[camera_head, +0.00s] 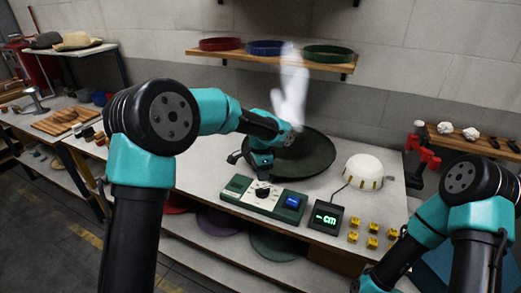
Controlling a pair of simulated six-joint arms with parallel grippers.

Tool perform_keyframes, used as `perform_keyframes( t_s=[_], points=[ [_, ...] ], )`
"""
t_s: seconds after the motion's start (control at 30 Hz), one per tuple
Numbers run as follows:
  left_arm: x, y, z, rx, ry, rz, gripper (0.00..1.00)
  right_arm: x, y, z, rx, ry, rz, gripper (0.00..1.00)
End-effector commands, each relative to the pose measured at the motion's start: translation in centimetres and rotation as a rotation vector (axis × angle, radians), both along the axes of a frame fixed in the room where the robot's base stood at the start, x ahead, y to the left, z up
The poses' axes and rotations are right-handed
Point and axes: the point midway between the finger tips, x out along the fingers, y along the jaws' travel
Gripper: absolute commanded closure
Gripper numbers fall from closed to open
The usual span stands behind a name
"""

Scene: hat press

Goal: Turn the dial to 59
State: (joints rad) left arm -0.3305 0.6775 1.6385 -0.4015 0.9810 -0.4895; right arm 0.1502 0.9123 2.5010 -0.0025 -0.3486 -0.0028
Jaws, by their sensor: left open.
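A green control box (240,186) with a pale front panel stands near the table's front edge. A dark round dial (262,191) is in the middle of the panel. A small blue screen (293,202) is at the panel's right; its text is too small to read. My left gripper (262,177) points down just above the dial, with its jaws open. I cannot tell whether the fingers touch the dial or stand around it. The dial's marks are too small to read. My right arm comes in at the lower right; its fingers are outside the picture.
A black display (326,218) with green "- cm" stands right of the box. Behind are a large dark felt hat or disc (305,157) and a white dome (363,171). Several yellow blocks (372,236) lie at the right front. A pale blurred plume (291,85) rises behind my left wrist.

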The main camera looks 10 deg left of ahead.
Motion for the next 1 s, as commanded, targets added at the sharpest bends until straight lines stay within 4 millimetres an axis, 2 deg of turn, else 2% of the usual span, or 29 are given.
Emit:
perform_keyframes(
  t_s=[0.03,0.3,0.5,0.67,1.0],
  points=[
    [0.0,0.0,1.1,-0.001,-0.002,0.001,0.55,0.0,0.0,0.0,0.0,0.0,0.0,0.57],
    [0.0,0.0,6.2,-0.001,-0.002,0.0,0.55,0.0,0.0,0.0,0.0,0.0,0.0,0.57],
    [0.0,0.0,8.7,-0.001,-0.002,0.0,0.55,0.0,0.0,0.0,0.0,0.0,0.0,0.57],
    [0.0,0.0,9.3,0.0,0.001,-0.001,0.55,0.0,0.0,0.0,0.0,0.0,0.0,0.57],
    [-0.1,0.1,9.0,0.004,0.008,-0.002,0.55,0.0,0.0,0.0,0.0,0.0,0.0,0.57]
  ],
)
